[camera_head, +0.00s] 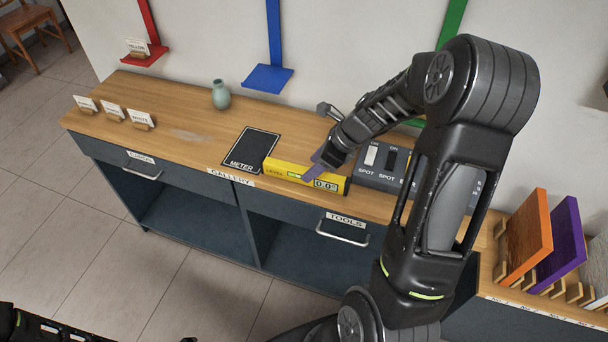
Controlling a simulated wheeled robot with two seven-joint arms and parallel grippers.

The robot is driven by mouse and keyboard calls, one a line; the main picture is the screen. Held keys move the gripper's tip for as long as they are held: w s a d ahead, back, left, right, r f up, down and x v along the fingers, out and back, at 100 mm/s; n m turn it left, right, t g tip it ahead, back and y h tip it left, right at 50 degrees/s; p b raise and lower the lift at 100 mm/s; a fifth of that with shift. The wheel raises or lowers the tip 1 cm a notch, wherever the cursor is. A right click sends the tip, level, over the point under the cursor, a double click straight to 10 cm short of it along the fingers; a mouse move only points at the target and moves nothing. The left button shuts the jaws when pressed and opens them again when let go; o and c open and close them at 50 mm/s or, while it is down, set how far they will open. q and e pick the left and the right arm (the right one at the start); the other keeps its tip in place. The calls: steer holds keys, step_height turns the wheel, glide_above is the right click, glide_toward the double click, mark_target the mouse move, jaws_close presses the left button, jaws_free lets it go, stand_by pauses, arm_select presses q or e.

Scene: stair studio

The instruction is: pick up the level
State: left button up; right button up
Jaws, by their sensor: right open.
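The level (287,171) is a long yellow bar with a small green vial window and a display near its right end. It lies on the wooden counter near the front edge, to the right of the black METER mat. My right gripper (316,169) comes down over the level's right half, with a purple-grey finger across its front face. It is open, and the level still rests on the counter. The far finger is mostly hidden, so I cannot tell whether it touches the level. My left gripper does not show.
The METER mat (249,149) lies bare. A grey switch box (369,179) stands close to the level's right end. A green vase (221,94) and several small cards stand left. Orange (525,237) and purple panels stand in a rack at right.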

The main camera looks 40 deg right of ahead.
mark_target(306, 170)
steer(key=shift+f, duration=0.1)
steer(key=x, duration=0.5)
steer(key=shift+w, duration=0.25)
steer(key=shift+c, duration=0.4)
jaws_close()
stand_by(0.4)
